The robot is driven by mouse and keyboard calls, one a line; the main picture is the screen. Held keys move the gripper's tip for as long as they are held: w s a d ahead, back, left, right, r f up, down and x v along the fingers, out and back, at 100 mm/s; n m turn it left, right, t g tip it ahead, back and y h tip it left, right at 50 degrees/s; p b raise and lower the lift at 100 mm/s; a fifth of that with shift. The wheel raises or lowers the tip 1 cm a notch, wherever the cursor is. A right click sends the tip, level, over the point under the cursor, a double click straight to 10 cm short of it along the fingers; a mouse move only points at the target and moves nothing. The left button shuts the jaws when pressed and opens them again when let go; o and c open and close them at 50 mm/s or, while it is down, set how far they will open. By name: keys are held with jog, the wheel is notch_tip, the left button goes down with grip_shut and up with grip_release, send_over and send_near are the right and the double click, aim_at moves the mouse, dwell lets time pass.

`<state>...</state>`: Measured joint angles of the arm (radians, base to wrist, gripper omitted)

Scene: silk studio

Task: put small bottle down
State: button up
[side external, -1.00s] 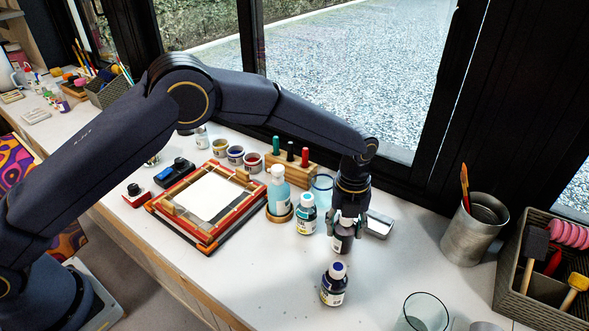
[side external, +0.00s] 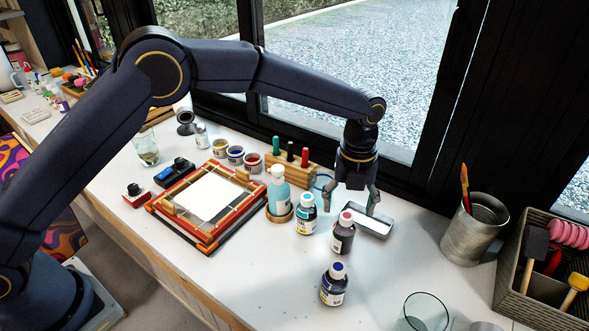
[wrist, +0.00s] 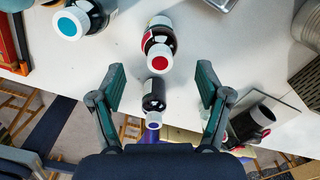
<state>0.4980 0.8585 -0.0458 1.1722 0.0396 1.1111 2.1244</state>
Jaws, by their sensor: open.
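The small bottle (side external: 343,236), dark with a white label and a red-centred white cap, stands upright on the white table. It also shows in the wrist view (wrist: 160,35), beyond the fingertips. My gripper (side external: 351,207) is open and empty, raised above and behind the bottle and apart from it. In the wrist view its two fingers (wrist: 161,80) are spread wide with nothing held between them. A similar bottle with a blue-purple cap (side external: 333,286) stands nearer the camera. A teal-capped bottle (side external: 306,215) stands to the left.
A metal tray (side external: 372,222) lies right of the gripper. A pale blue bottle (side external: 279,190) and a wooden tool block (side external: 291,168) stand to the left. A metal mug (side external: 472,232) and an empty glass (side external: 425,314) stand to the right. The table's front left is clear.

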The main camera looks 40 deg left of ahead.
notch_tip(320, 180, up, 5)
jog(key=shift+a+r, duration=0.1)
jog(key=shift+r, duration=0.05)
jog(key=s+a+r+n+t, duration=0.1)
jog(key=s+a+r+n, duration=0.3)
jog(key=a+r+n, duration=0.35)
jog(key=s+a+r+n+t, duration=0.2)
jog(key=s+a+r+n, duration=0.2)
jog(key=a+r+n, duration=0.3)
jog(key=s+a+f+n+t, duration=0.1)
jog(key=s+a+n, duration=0.5)
jog(key=s+n, duration=0.2)
jog(key=s+a+f+n+t, duration=0.1)
jog(key=s+a+n, duration=0.5)
jog(key=s, duration=0.5)
jog(key=shift+a+f+n+t, duration=0.15)
jog(key=shift+f+n+t, duration=0.15)
jog(key=shift+n, duration=0.75)
jog(key=shift+o, duration=0.5)
jog(key=shift+w, duration=0.1)
